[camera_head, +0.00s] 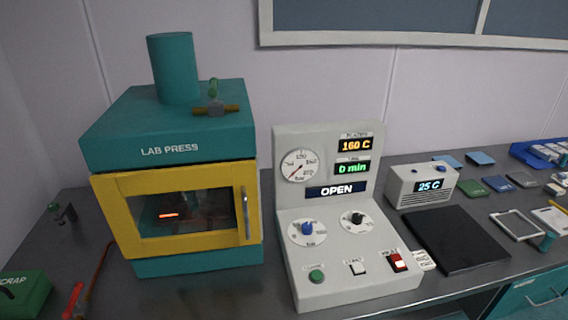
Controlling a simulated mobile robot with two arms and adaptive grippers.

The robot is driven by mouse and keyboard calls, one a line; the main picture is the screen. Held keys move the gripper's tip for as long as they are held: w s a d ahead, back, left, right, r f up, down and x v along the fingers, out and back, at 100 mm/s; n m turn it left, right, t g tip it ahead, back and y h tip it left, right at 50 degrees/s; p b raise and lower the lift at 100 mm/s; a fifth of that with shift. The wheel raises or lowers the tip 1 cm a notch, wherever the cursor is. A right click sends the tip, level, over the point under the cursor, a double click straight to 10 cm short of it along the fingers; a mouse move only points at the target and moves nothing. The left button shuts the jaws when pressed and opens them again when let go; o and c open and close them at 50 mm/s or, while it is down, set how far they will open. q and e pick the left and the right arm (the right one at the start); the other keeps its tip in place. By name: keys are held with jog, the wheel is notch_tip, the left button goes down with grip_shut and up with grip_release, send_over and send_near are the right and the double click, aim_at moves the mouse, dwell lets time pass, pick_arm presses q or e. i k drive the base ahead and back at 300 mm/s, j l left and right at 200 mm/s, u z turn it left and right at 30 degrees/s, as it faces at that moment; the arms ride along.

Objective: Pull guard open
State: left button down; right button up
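The lab press (160,130) is a teal machine on the left of the bench, with a cylinder on top. Its guard (118,222) is a yellow framed door with a clear window, and it looks shut against the press front. A vertical metal handle (245,214) is on the guard's right side. Through the window a dark interior and a small glowing orange strip show. Neither of my grippers is in view.
A grey control panel (335,262) stands right of the press, its display reading OPEN. Farther right are a small 25 C unit (422,186), a black plate (455,240) and several coloured pieces. A green scrap box (25,295) and red-handled tool (73,300) lie front left.

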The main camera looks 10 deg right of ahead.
aim_at(111, 191)
jog(key=k+j, duration=0.2)
jog(key=k, duration=0.25)
jog(key=k+j, duration=0.25)
jog(key=k, duration=0.2)
jog(key=k+j, duration=0.2)
jog(key=k, duration=0.25)
